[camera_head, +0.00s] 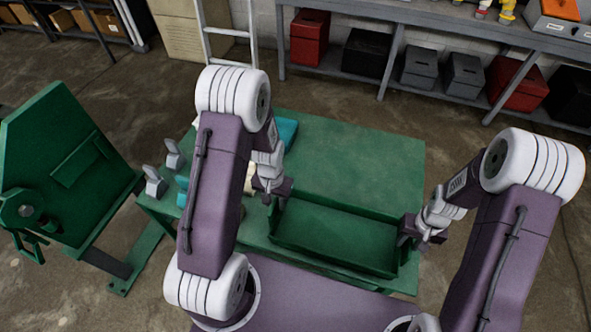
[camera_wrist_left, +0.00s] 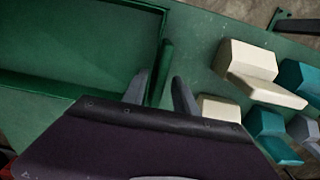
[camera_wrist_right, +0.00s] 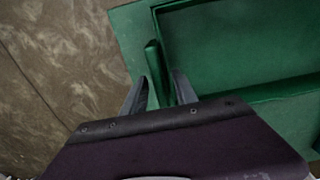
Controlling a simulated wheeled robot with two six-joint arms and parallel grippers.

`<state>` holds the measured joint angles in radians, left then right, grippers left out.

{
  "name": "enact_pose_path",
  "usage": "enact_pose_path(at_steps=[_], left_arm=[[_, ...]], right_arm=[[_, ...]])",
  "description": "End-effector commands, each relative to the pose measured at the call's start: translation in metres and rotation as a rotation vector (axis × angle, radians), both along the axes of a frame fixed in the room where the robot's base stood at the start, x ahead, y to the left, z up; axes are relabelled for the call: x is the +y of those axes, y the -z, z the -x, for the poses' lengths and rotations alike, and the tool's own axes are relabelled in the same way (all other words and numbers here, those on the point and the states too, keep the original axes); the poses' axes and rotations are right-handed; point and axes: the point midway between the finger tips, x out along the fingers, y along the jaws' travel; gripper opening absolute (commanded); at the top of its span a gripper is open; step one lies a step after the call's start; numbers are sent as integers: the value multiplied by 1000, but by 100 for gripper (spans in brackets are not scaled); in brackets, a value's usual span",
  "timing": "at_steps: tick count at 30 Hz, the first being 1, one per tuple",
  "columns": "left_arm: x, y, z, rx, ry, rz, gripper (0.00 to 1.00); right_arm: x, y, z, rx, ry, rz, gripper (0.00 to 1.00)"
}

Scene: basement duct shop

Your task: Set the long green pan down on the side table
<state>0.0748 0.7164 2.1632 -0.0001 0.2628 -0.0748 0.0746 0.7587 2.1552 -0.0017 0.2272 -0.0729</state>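The long green pan (camera_head: 335,237), a shallow open tray, lies level at or just over the front part of the green side table (camera_head: 365,160). I cannot tell whether its bottom touches the top. My left gripper (camera_head: 277,190) is at the pan's left end, its fingers closed around an upright green tab there, also seen in the left wrist view (camera_wrist_left: 163,72). My right gripper (camera_head: 410,232) holds the matching tab at the right end, seen in the right wrist view (camera_wrist_right: 155,72). The pan appears empty.
Cream blocks (camera_wrist_left: 252,62) and teal blocks (camera_wrist_left: 300,75) stand on the table left of the pan. Grey pieces (camera_head: 155,182) are at its left edge. A green machine (camera_head: 65,170) stands left; a shelf bench (camera_head: 440,35) stands behind.

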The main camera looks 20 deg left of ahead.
Motion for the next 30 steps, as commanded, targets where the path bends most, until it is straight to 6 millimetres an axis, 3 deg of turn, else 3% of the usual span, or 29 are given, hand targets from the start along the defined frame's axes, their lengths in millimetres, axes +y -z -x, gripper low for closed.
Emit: enact_pose_path(at_steps=[12,15,24,30], left_arm=[[0,-93,-1,-7,0,-1,34],[0,-108,-1,-5,0,0,34],[0,-119,0,-1,0,0,34],[0,-118,0,-1,0,0,34]], right_arm=[[0,0,0,0,0,0,34],[0,0,0,0,0,0,34],[0,-4,-1,-2,0,0,34],[0,-47,-3,-9,0,1,34]])
